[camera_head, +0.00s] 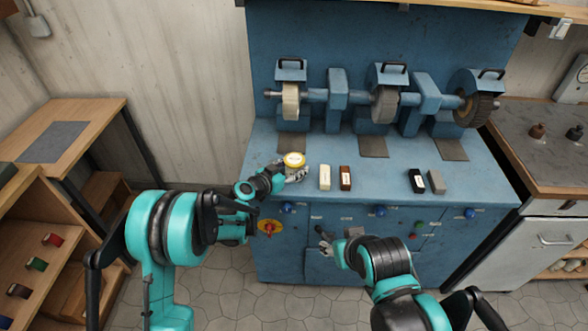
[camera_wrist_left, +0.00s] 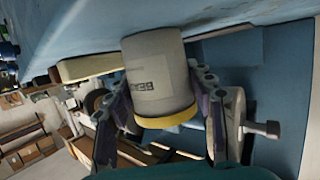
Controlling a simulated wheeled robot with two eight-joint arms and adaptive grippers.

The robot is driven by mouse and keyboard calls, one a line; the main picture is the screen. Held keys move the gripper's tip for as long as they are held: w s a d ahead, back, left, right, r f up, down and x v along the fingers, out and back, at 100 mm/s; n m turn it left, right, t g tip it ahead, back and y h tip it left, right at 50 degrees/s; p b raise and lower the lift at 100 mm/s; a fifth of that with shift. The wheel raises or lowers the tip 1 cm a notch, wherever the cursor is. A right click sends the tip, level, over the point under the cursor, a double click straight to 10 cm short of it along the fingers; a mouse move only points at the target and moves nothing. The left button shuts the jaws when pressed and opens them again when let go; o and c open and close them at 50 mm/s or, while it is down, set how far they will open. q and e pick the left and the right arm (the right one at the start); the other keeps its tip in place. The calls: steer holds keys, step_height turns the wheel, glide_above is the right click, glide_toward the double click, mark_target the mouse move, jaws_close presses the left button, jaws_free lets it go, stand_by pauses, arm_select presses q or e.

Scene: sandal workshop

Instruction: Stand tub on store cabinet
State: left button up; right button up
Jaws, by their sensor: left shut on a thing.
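A small pale tub with a yellow lid (camera_head: 294,159) is at the left front of the blue grinding bench. My left gripper (camera_head: 292,173) is shut around its sides. In the left wrist view the tub (camera_wrist_left: 157,75) sits between the two finger pads of the left gripper (camera_wrist_left: 160,108), with dark lettering on its label. The tub is upright, lid up, with its base at or just above the bench top; I cannot tell whether it touches. My right gripper (camera_head: 328,240) is in front of the bench, and its opening is unclear. I cannot tell which furniture is the store cabinet.
White and brown blocks (camera_head: 345,178) stand right of the tub, black and grey ones (camera_head: 417,181) farther right. Grinding wheels (camera_head: 383,103) line the bench's back. A wooden shelf unit (camera_head: 35,220) holds coloured spools at left. A brown-topped cabinet (camera_head: 540,170) stands at right.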

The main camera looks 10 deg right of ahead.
arm_select(q)
steer(key=o, duration=1.3)
steer(key=shift+o, duration=0.2)
steer(key=shift+r, duration=0.1)
